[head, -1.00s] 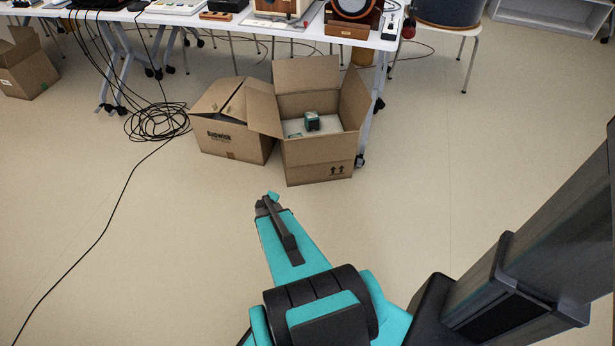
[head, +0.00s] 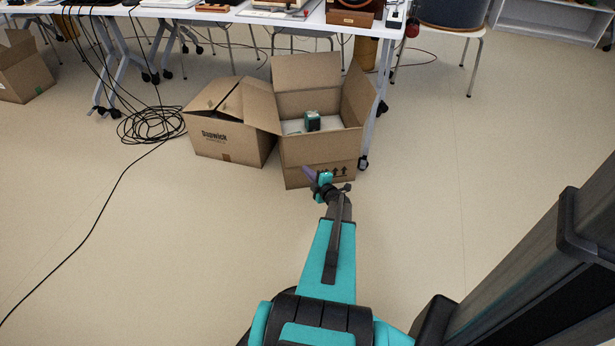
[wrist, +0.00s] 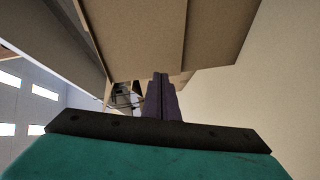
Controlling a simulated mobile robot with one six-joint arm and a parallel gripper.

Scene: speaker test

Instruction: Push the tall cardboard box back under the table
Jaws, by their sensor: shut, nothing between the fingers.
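The tall cardboard box (head: 300,176) stands upright on the floor at the front edge of the table (head: 240,17), by its right leg. Its flaps are open, and a small dark green object (head: 312,121) sits inside on pale packing. My gripper (head: 308,173) is shut and empty, low at the front face of the box; I cannot tell whether it touches. In the wrist view my shut fingers (wrist: 161,96) point at large brown cardboard panels (wrist: 135,40) close ahead. The lower front of the box is partly hidden by my gripper.
A lower cardboard box (head: 222,142) with half-closed flaps stands right beside it on the left. Coiled black cable (head: 152,124) lies further left, with a strand running forward. A stool (head: 470,45) stands at the back right. The floor on the right is clear.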

